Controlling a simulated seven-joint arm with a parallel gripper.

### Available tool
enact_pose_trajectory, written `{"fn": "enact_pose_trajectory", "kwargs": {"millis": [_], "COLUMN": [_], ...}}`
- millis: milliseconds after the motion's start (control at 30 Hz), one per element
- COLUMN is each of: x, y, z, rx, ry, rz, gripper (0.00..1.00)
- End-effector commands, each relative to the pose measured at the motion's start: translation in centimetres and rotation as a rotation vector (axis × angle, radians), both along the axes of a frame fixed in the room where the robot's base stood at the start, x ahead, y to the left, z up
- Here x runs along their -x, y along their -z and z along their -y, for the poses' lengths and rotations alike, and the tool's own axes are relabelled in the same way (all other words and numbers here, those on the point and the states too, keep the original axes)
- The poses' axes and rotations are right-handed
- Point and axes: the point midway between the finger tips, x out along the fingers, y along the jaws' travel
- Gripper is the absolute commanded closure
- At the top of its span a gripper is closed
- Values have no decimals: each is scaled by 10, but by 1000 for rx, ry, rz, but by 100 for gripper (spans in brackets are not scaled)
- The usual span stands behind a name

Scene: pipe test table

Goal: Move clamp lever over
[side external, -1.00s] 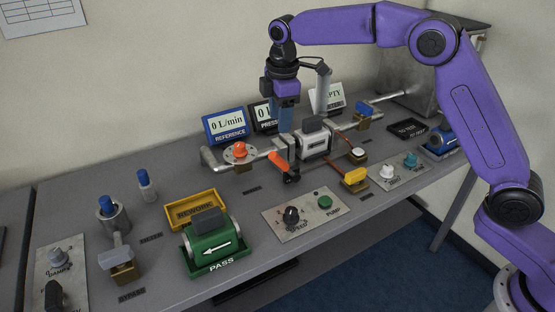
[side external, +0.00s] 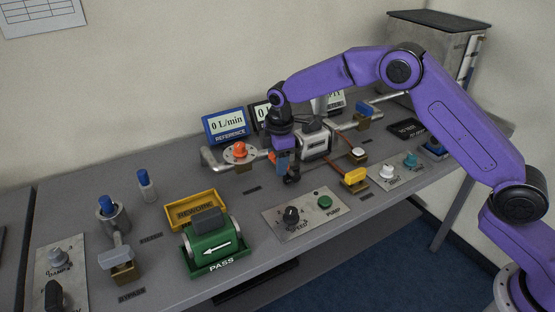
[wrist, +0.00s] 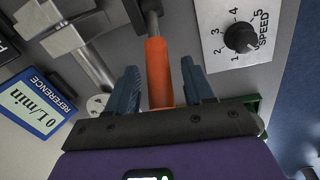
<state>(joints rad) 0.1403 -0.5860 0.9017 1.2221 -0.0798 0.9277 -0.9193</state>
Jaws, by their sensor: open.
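The clamp lever has an orange grip (wrist: 159,72), which runs between my fingers in the wrist view. In the side view most of the lever is hidden behind my gripper, with a bit of orange (side external: 271,157) showing at its left. My gripper (side external: 283,172) is low at the clamp, pointing down. In the wrist view my gripper (wrist: 160,78) is open, with one blue finger on each side of the orange grip and a visible gap to each. The lever's dark metal end (wrist: 149,17) leads up to the clamp.
A grey pipe unit (side external: 315,143) stands just right of my gripper. The speed panel (side external: 302,214) lies in front. The blue reference display (side external: 227,125) and a valve with an orange knob (side external: 239,150) are to the left. A green PASS tray (side external: 212,264) sits front left.

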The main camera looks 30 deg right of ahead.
Motion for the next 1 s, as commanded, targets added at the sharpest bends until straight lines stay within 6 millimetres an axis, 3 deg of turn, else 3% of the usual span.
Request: {"fn": "enact_pose_trajectory", "kwargs": {"millis": [233, 367, 400, 767, 1000], "x": [0, 0, 0, 0, 0], "y": [0, 0, 0, -3, -9], "z": [0, 0, 0, 4, 17], "rx": [0, 0, 0, -39, -168], "ry": [0, 0, 0, 3, 8], "rz": [1, 0, 0, 1, 1], "gripper": [52, 94, 100, 100, 100]}}
